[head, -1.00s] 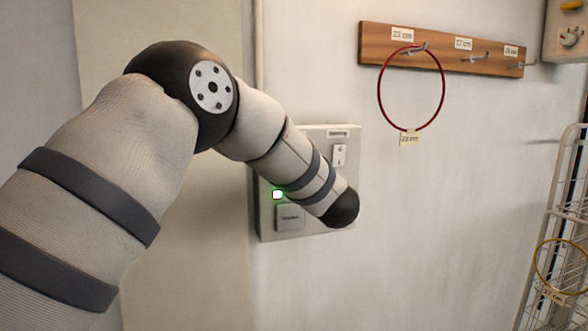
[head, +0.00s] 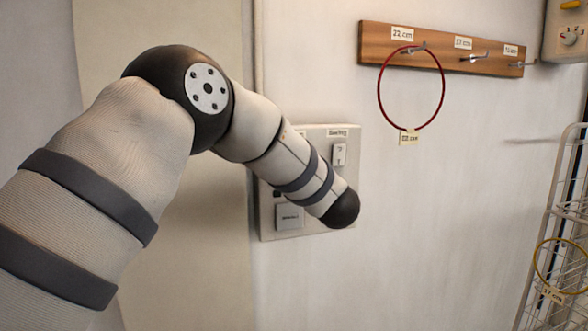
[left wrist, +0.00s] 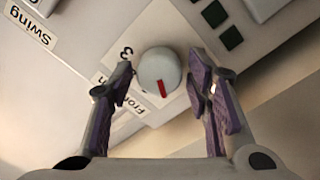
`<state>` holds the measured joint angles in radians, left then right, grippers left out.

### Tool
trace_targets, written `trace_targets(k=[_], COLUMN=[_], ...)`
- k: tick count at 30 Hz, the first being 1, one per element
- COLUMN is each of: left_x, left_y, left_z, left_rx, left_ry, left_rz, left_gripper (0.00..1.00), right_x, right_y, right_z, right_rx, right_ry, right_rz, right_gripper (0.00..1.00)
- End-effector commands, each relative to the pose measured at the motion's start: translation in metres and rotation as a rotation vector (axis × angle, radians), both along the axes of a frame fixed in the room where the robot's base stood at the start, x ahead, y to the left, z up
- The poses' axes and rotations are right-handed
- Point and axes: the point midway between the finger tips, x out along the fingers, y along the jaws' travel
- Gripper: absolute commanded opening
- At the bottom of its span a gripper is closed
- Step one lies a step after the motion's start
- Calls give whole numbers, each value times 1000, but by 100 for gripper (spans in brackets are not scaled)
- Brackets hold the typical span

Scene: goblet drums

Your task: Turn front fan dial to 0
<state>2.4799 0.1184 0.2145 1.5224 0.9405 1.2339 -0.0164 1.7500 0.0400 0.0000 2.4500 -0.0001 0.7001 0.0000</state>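The front fan dial (left wrist: 158,68) is a round whitish knob with a red mark at its lower edge in the left wrist view. A label partly reading "Fro" and a digit 3 show beside it. My left gripper (left wrist: 161,62) is open, with one purple-padded finger on each side of the knob and a gap on both sides. In the head view the control panel (head: 350,186) hangs on the wall, and my left arm hides the dial and the gripper. My right gripper is not in view.
The panel has a white switch (head: 339,155), a square button (head: 289,217) and, in the left wrist view, dark green squares (left wrist: 231,38). A wooden hook rail (head: 440,48) with a red ring (head: 381,108) is to the right. A wire rack (head: 565,235) stands at far right.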

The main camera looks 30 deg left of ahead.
Motion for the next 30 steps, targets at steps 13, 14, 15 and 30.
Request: trace_targets(k=[13,14,15,30], left_x=[-14,-20,-27,-81], left_y=[-17,-23,-32,-90], left_z=[0,0,0,-3], left_rx=[1,3,4,1], left_ry=[1,1,2,1], left_rz=[-1,-3,-4,0], left_gripper=[54,54,54,54], right_x=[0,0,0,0], right_y=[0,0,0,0], right_z=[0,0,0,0], right_rx=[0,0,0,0], right_ry=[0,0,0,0], right_rz=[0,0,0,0], right_gripper=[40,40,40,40])
